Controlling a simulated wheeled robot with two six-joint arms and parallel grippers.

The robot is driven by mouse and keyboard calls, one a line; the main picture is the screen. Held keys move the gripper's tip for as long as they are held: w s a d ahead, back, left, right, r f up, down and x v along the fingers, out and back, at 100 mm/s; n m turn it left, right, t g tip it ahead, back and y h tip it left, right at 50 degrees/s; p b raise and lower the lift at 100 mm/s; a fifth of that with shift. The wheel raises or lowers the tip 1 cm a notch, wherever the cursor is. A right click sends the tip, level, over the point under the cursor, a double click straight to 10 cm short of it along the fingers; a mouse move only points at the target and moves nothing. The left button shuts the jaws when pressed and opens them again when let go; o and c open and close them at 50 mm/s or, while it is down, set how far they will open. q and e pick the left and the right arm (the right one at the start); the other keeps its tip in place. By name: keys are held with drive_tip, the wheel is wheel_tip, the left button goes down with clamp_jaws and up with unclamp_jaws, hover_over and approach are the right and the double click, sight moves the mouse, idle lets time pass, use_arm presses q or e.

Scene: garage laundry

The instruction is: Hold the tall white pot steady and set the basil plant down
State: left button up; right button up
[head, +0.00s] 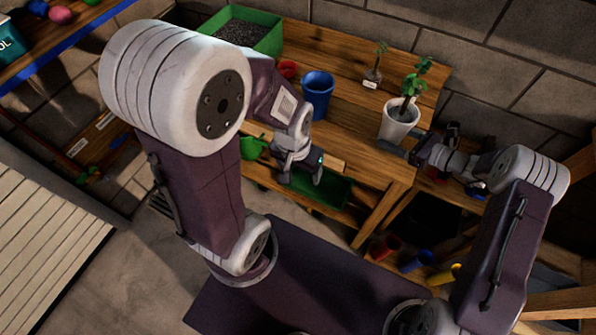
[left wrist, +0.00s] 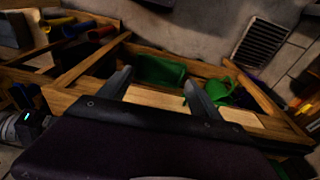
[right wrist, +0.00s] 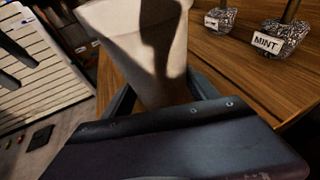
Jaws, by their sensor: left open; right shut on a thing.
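The tall white pot (head: 396,128) stands near the right front edge of the wooden bench. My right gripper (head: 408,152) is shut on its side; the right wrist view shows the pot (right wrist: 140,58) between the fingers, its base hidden. A small labelled plant (head: 373,76) stands behind. My left gripper (head: 300,174) is open and empty, low by the bench front.
A blue cup (head: 317,92), a small red pot (head: 288,69) and a green tray of dark soil (head: 262,32) stand on the bench's left half. A green bin (head: 325,186) and a green watering can (head: 253,147) are lower down. The bench middle is clear.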

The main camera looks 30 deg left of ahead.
use_arm(q)
drive_tip(key=shift+s+f, duration=0.1)
drive_tip(key=shift+s, duration=0.5)
use_arm(e)
drive_tip(key=o, duration=1)
drive_tip(key=shift+o, duration=0.2)
